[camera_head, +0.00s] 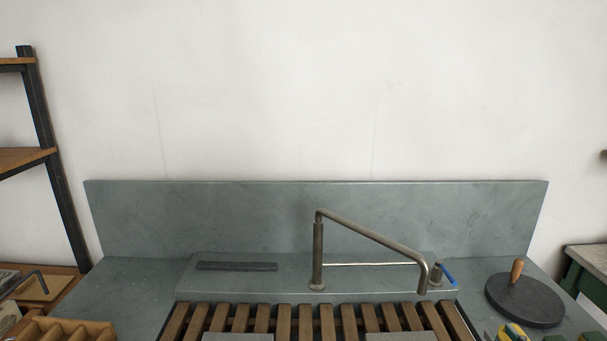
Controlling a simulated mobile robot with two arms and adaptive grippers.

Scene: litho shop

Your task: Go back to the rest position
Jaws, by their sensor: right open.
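Neither of my grippers can be made out in the head view, and I see no part of my arms that I can be sure of. The view faces a grey-green stone sink counter (120,290) with an upright splashback (200,215) against a pale wall. A bent metal faucet (372,235) with a blue-handled lever (448,274) stands at the middle of its back ledge. What lies below the bottom edge is hidden.
A wooden slatted rack (284,322) fills the basin, with two grey slabs (238,337) (401,337) cut off below. A black disc with a wooden handle (526,300) and a yellow object (513,331) lie right. A wooden divided tray (65,327) and shelving (55,195) are left.

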